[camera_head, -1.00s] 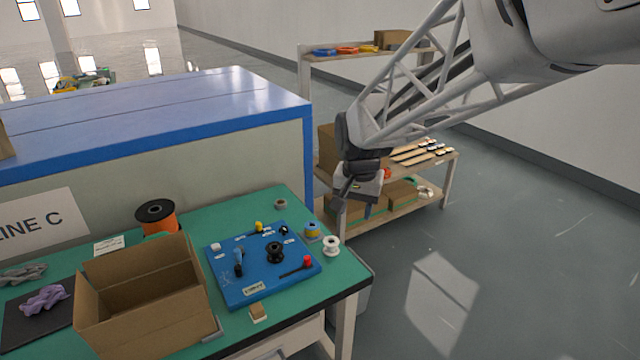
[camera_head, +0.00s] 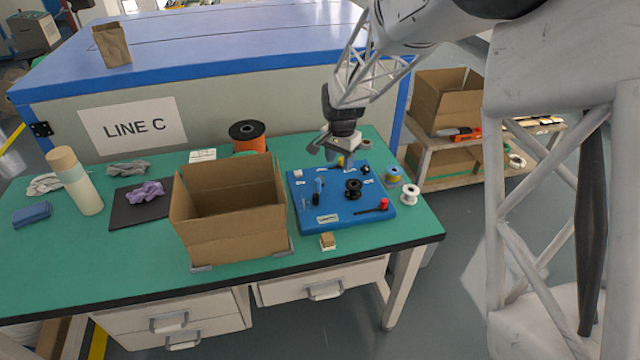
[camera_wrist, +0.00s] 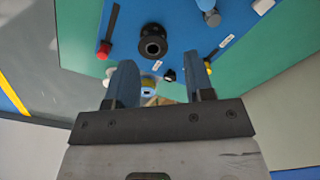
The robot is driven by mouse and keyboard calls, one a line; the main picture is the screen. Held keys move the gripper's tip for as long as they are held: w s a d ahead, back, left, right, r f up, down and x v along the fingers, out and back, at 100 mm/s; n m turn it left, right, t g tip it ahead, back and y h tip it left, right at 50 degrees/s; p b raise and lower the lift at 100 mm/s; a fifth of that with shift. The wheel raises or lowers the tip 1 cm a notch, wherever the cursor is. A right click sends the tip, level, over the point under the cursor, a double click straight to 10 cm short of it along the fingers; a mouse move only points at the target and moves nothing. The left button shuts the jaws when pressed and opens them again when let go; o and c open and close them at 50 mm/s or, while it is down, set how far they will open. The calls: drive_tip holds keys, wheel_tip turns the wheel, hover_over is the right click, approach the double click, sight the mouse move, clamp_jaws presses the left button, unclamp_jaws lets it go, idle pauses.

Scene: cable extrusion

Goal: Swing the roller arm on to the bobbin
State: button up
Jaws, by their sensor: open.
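The blue board (camera_head: 306,218) lies on the green bench. A black bobbin-like spool (camera_head: 353,188) stands near its middle, and it also shows in the wrist view (camera_wrist: 152,42). A black arm (camera_head: 370,209) with a red knob (camera_head: 384,203) lies near the board's front right, apart from the spool; I cannot tell whether this is the roller arm. In the wrist view the red knob (camera_wrist: 103,50) is left of the spool. A yellow knob (camera_wrist: 207,64) is by the right finger. My gripper (camera_wrist: 161,80) is open and empty above the board's back edge.
An open cardboard box (camera_head: 232,222) stands left of the board. A white spool (camera_head: 410,193) and a yellow-blue spool (camera_head: 393,176) stand to its right. An orange spool (camera_head: 248,137) stands behind the box. A small brown block (camera_head: 327,240) lies in front of the board.

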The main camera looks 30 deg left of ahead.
hover_over(318, 180)
wheel_tip(318, 180, down, 5)
drive_tip(key=shift+a+r, duration=0.1)
drive_tip(key=shift+r, duration=0.05)
drive_tip(key=shift+f, duration=3.9)
clamp_jaws()
